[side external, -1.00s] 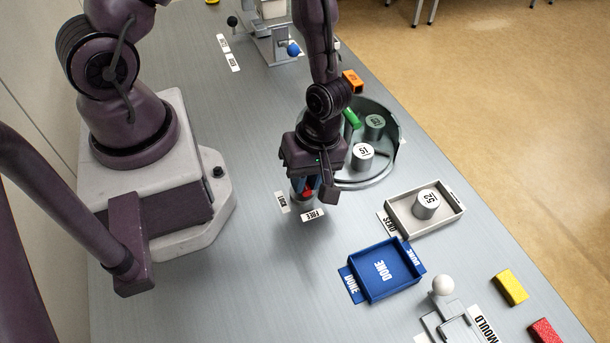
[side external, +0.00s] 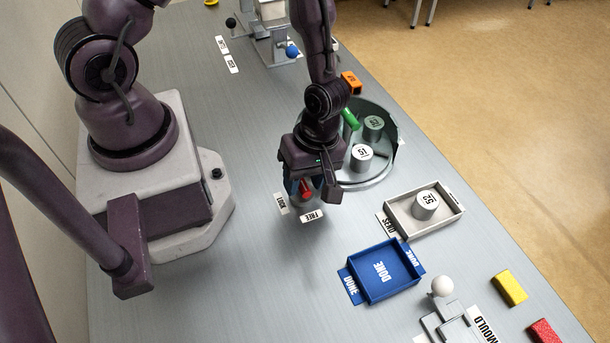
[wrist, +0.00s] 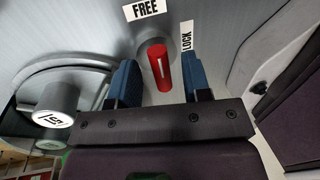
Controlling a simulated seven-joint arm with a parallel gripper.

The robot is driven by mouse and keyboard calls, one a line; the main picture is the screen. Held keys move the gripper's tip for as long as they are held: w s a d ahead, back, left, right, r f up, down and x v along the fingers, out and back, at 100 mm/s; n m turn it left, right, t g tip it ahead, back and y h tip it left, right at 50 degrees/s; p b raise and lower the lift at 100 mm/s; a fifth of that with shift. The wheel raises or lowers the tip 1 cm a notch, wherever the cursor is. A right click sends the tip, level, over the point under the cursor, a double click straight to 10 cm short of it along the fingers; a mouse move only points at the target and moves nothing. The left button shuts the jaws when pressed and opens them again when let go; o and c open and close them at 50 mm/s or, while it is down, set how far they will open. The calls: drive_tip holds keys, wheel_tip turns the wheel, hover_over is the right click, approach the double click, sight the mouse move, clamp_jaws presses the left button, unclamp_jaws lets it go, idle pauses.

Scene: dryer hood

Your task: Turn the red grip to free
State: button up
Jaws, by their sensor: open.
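The red grip (side external: 305,188) is a short bar with a white line along its top, on a grey round mount on the table. It also shows in the wrist view (wrist: 159,66). The FREE label (wrist: 146,9) lies above it to the left in the wrist view, the LOCK label (wrist: 186,38) to its right. I cannot tell exactly which label the line points to. My gripper (side external: 310,190) is open over the grip. Its two blue fingers (wrist: 160,80) stand on either side of the red grip, with a gap on each side.
Behind my gripper is a round grey drum (side external: 391,165) with a green handle (side external: 350,119) and two numbered cylinders. A grey tray (side external: 447,222) holding a cylinder and a blue DONE tray (side external: 366,292) lie to the right. The table in front of the labels is clear.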

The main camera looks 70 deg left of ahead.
wheel_tip(320, 180, up, 13)
drive_tip(key=w, duration=0.2)
drive_tip(key=shift+w+f, duration=0.15)
drive_tip(key=shift+w, duration=0.1)
